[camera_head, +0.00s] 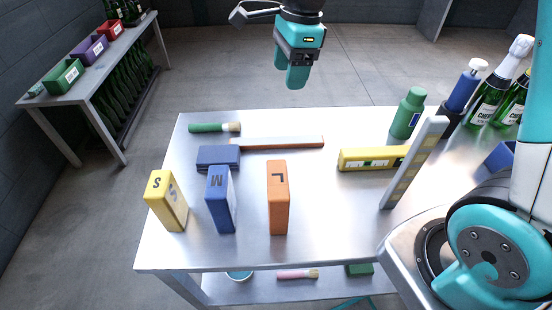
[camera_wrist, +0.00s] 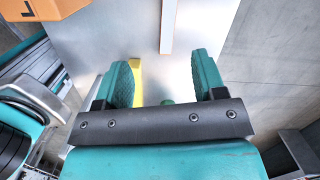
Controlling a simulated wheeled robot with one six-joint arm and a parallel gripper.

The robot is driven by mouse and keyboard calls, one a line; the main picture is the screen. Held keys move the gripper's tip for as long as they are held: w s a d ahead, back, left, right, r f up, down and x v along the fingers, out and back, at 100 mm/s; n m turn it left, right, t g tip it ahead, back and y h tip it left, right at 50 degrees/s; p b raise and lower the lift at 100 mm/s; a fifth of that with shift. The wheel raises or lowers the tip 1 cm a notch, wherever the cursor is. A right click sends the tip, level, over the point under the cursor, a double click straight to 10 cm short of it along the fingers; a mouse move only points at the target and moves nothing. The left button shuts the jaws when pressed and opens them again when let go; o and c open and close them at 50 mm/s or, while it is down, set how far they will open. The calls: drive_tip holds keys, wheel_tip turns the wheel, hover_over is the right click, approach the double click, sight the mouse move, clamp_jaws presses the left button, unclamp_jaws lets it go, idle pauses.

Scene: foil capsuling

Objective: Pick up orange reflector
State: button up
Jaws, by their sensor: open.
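A long flat bar with a pale top and an orange edge (camera_head: 285,143) lies on the metal table; it is the thing that best fits the orange reflector. Its left end meets a blue block (camera_head: 218,158); I cannot tell if they are joined. In the wrist view a pale strip with an orange edge (camera_wrist: 168,27) runs up to the top border, beyond my fingertips. My gripper (camera_head: 289,72) is open and empty, high above the table's far edge and apart from the bar. Both teal fingers also show in the wrist view (camera_wrist: 162,72).
Upright yellow S (camera_head: 166,202), blue M (camera_head: 220,200) and orange L (camera_head: 278,199) boxes stand near the front. A green brush (camera_head: 208,128) lies behind the blue block. A yellow level (camera_head: 368,159), a green bottle (camera_head: 407,115) and a tilted grey panel (camera_head: 413,165) are at right.

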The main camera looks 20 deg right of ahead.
wheel_tip(320, 180, down, 4)
drive_tip(key=w+m, duration=0.2)
drive_tip(key=m, duration=0.1)
drive_tip(key=b, duration=0.1)
hover_over(277, 140)
drive_tip(key=d, duration=0.1)
drive_tip(key=f, duration=0.9)
drive_tip(key=shift+s+f, duration=0.2)
drive_tip(key=shift+f, duration=0.05)
drive_tip(key=shift+w+a+f, duration=0.1)
drive_tip(key=shift+a+f, duration=0.15)
drive_tip(key=shift+f, duration=1.3)
drive_tip(key=shift+a+f, duration=0.2)
drive_tip(key=shift+f, duration=1.3)
drive_tip(key=shift+c, duration=0.5)
drive_tip(key=c, duration=0.9)
